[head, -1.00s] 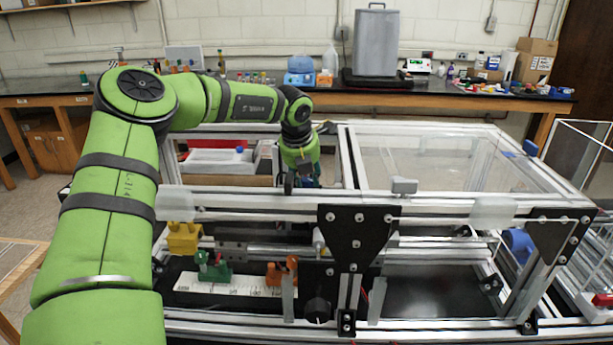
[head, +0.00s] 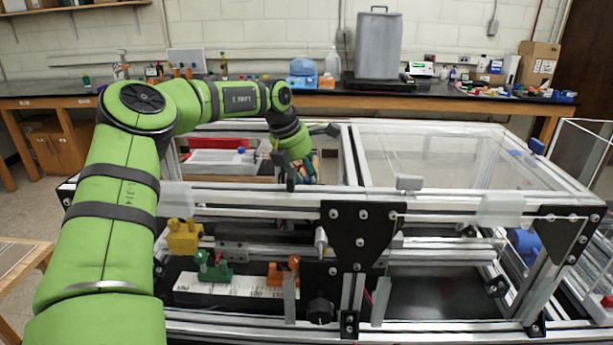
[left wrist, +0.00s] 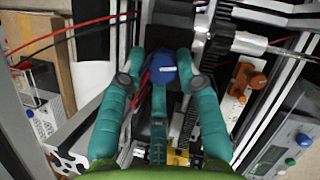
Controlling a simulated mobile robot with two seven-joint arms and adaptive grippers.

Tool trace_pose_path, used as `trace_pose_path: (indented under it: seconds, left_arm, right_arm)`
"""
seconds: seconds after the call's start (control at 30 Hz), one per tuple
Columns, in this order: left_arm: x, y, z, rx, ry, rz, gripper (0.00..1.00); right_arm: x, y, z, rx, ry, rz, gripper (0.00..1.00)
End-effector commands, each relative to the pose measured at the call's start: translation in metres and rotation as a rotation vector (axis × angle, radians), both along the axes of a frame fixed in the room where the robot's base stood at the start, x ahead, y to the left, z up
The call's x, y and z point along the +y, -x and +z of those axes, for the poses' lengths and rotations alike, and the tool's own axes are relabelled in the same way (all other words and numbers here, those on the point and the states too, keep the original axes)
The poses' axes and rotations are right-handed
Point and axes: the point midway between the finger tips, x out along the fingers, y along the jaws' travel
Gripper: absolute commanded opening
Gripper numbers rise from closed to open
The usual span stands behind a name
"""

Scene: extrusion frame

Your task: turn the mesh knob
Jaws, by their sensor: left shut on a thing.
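The mesh knob, a round blue knob with a white mark (left wrist: 165,71), shows in the left wrist view between two teal fingers. My left gripper (left wrist: 161,60) is shut on it, with one finger on each side. In the head view my left gripper (head: 302,172) reaches down behind the front rail of the extrusion frame (head: 270,196), its fingers partly hidden. I cannot make out the held knob in the head view. My right gripper is in neither view.
Green (head: 213,268) and orange (head: 285,272) clamps stand by a white scale in the frame. A yellow block (head: 184,237) sits left of them. A toothed rack (left wrist: 190,118) and red wires lie close to the fingers. A clear panel (head: 440,160) covers the right side.

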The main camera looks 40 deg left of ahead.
Motion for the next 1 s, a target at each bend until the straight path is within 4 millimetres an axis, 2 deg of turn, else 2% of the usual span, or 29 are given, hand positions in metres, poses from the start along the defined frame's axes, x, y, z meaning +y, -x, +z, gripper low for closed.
trace_pose_path:
  seconds: [0.03, 0.5, 1.0]
  left_arm:
    - [-0.001, -0.006, 0.009, -0.024, 0.001, -0.041, 0.01]
    - [0.000, -0.007, 0.009, -0.023, -0.002, -0.392, 0.01]
    - [-0.001, -0.007, 0.009, -0.026, -0.002, -0.501, 0.01]
  right_arm:
    - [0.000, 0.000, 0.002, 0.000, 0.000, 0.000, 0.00]
    - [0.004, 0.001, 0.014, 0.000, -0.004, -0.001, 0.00]
    - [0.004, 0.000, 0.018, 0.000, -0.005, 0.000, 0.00]
